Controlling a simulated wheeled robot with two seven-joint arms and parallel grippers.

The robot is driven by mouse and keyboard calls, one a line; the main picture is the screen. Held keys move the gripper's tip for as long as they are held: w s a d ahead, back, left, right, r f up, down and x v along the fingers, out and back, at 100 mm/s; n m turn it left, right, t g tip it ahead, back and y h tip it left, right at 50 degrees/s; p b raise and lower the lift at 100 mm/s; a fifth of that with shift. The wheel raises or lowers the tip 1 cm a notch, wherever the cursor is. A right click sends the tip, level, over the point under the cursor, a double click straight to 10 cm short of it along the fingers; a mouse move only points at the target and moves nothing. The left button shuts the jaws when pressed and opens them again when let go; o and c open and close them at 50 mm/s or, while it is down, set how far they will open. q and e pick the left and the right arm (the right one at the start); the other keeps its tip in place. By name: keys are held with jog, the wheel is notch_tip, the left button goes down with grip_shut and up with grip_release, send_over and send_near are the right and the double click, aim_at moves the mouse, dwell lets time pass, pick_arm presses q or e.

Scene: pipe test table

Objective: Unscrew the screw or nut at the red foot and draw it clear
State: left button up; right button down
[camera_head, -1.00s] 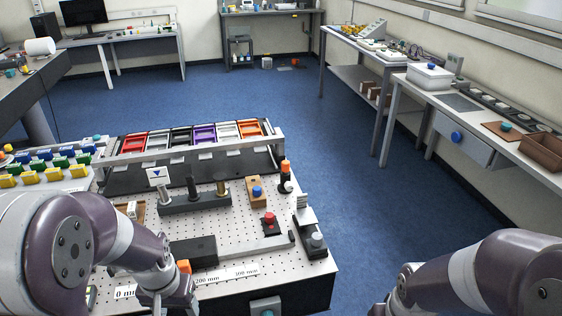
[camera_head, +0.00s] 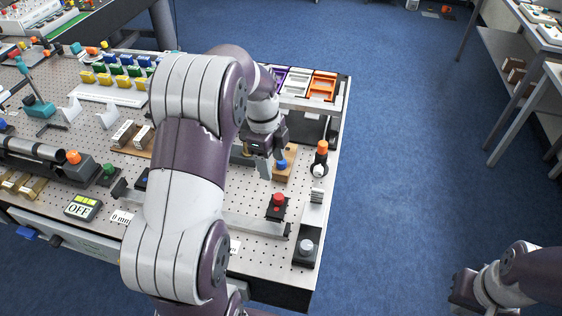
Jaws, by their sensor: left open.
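A red knob (camera_head: 278,200) sits on a small dark block (camera_head: 276,213) near the right end of the perforated table. I cannot make out a separate screw or nut at it. My left arm reaches across the middle of the view. Its left gripper (camera_head: 272,168) points down, open, behind the red knob and close beside a wooden block (camera_head: 289,176) with a blue knob (camera_head: 282,164). I cannot tell whether the fingers touch that block. My right gripper (camera_head: 464,291) is at the lower right, off the table, its fingertips not clear.
A post with an orange top (camera_head: 322,147) stands to the right of the blue knob. A dark block with a grey knob (camera_head: 306,246) is at the front right corner. Coloured trays (camera_head: 320,86) line the back. A flat grey bar (camera_head: 254,225) lies in front.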

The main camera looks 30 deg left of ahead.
aim_at(279, 196)
pick_arm(q)
jog(key=f, duration=0.4)
jog(key=d+f+p, duration=0.1)
jog(key=f, duration=0.3)
jog(key=f+p, duration=0.1)
jog(key=f, duration=0.3)
jog(key=shift+d, duration=0.2)
jog(key=shift+w+d+f, duration=0.1)
jog(key=shift+f, duration=0.1)
grip_shut()
jog(key=n+p, duration=0.1)
jog(key=n, duration=0.2)
jog(key=shift+r, duration=0.2)
jog(key=shift+n+t, duration=0.3)
jog(key=shift+n, duration=0.6)
jog(key=shift+f, duration=0.15)
jog(key=n, duration=0.1)
jog(key=n+p, duration=0.1)
jog(key=n, duration=0.1)
jog(key=shift+r, duration=0.25)
jog(key=shift+n+y+p, duration=0.3)
jog(key=shift+n+p, duration=0.2)
jog(key=shift+n, duration=0.4)
jog(key=shift+f+n+t, duration=0.25)
jog(key=shift+n+t, duration=0.05)
jog(key=shift+n, duration=0.1)
